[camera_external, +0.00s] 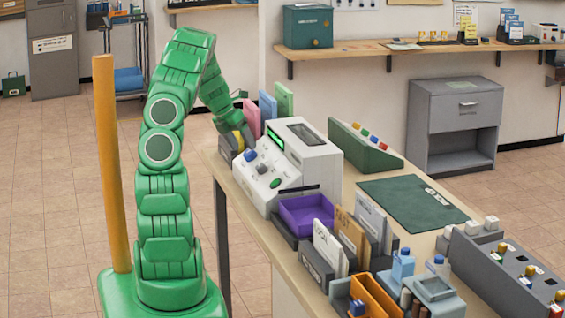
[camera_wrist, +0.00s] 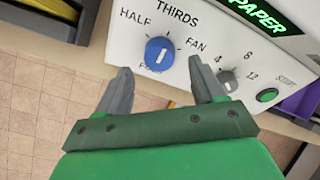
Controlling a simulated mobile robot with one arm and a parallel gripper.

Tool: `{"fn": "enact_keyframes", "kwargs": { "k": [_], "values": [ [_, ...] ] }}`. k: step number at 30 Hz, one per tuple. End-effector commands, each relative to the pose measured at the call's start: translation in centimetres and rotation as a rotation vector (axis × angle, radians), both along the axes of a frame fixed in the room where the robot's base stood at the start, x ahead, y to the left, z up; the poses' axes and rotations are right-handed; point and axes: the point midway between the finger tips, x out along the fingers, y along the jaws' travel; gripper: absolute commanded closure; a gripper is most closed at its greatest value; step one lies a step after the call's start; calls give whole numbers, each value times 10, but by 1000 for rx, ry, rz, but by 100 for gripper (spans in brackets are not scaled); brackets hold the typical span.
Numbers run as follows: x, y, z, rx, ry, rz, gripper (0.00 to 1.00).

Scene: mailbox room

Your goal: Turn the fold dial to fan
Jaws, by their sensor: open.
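The fold dial is a round blue knob (camera_wrist: 160,55) on the white front of a machine (camera_external: 285,165); it also shows in the external view (camera_external: 250,155). The labels HALF, THIRDS and FAN stand around it, with a partly hidden label below. Its white pointer line runs roughly up and down in the wrist view; I cannot tell which end points. FAN is to the upper right of the knob. My gripper (camera_wrist: 160,68) is open, one finger on each side below the knob, with no visible contact. In the external view its fingers are hard to make out.
A small grey knob (camera_wrist: 227,80) with numbers and a green button (camera_wrist: 267,95) sit right of the dial. A green display (camera_wrist: 258,14) is above.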

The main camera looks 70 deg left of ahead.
Motion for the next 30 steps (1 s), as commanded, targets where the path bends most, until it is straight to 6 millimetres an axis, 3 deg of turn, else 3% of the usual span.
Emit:
{"fn": "enact_keyframes", "kwargs": {
  "k": [6,19,30],
  "values": [
    [10,0,-23,0,2,0,32],
    [14,0,-29,0,0,0,32],
    [14,0,-29,0,0,0,87]
  ]
}}
